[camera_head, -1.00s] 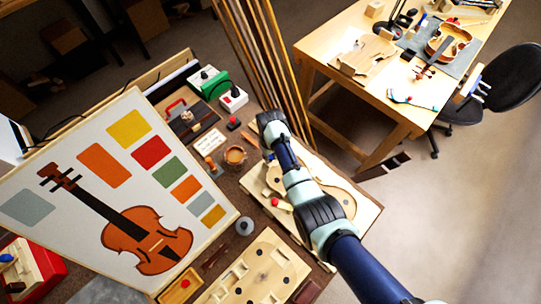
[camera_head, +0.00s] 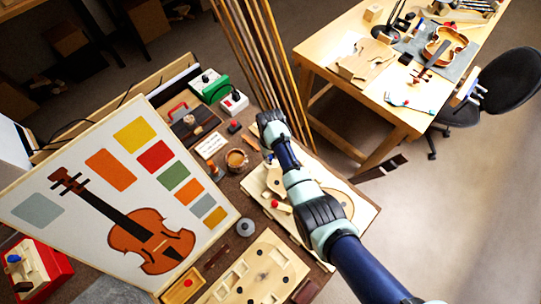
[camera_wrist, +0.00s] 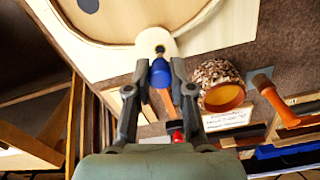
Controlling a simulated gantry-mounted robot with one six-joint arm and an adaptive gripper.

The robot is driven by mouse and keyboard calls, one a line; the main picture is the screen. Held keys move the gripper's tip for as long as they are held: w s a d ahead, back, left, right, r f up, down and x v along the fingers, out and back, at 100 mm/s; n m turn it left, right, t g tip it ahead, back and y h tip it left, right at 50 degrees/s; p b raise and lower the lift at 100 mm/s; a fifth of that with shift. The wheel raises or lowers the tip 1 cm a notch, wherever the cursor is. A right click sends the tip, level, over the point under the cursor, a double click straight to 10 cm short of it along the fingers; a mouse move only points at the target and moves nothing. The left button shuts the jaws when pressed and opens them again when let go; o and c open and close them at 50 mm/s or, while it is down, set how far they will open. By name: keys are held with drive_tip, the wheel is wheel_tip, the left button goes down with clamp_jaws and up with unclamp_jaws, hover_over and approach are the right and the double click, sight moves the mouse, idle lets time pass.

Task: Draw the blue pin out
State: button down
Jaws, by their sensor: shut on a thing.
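The blue pin (camera_wrist: 160,74) shows in the wrist view as a rounded blue head between my two fingertips. My gripper (camera_wrist: 160,68) is shut on it, one finger on each side. A small dark spot (camera_wrist: 160,48) shows just beyond the head, on the rounded tab of the pale violin-shaped wooden piece (camera_wrist: 125,30). I cannot tell whether the pin's shank still sits in the wood.
A cup (camera_head: 237,160) stands close by; the wrist view shows a speckled cup (camera_wrist: 222,86) right of my gripper. A red knob (camera_head: 275,204) is on the near board. Tall wooden strips (camera_head: 262,65) stand behind. A violin poster (camera_head: 130,185) fills the left.

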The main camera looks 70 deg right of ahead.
drive_tip(key=shift+r, duration=0.15)
wheel_tip(320, 180, up, 7)
drive_tip(key=p, duration=0.7)
